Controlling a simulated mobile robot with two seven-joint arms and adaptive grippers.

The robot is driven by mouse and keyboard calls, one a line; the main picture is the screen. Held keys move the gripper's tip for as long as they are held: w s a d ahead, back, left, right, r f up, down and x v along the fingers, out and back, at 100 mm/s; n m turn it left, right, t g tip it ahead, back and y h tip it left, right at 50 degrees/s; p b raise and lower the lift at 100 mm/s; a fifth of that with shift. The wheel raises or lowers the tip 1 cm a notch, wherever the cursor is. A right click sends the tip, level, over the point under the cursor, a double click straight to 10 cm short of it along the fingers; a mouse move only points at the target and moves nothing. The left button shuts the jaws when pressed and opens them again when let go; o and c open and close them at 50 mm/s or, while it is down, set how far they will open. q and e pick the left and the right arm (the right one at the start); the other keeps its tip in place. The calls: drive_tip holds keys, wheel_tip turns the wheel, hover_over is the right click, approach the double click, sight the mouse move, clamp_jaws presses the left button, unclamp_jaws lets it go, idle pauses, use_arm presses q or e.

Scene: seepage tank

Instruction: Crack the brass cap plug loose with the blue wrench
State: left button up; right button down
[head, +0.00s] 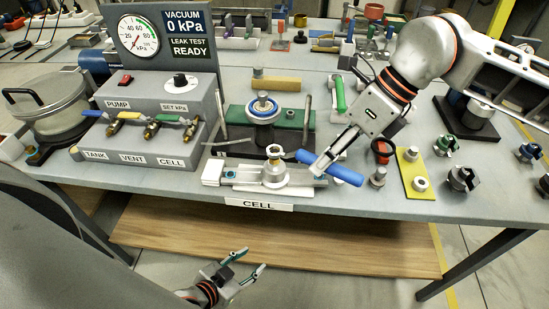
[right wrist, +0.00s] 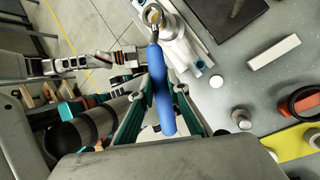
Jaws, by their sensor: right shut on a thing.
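The blue wrench (head: 338,170) is held by its handle in my right gripper (head: 322,165), over the front of the table. Its metal jaw end points left to the brass cap plug (head: 274,151), which stands upright on the cell fitting (head: 272,176). In the right wrist view the blue handle (right wrist: 161,90) lies between the fingers, and its jaw end is at the brass plug (right wrist: 153,15). I cannot tell whether the jaw is seated around it. My left gripper (head: 245,272) is open and empty, low in front of the table edge.
A panel box with pump switch and valves (head: 150,125) stands left of the cell. A green-handled tool (head: 340,95) and a yellow plate (head: 416,173) with metal parts lie to the right. A round blue-ringed fitting (head: 263,108) stands behind the cell.

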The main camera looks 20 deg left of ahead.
drive_tip(key=shift+r, duration=0.15)
drive_tip(key=shift+r+p, duration=1)
drive_tip(key=shift+r, duration=1)
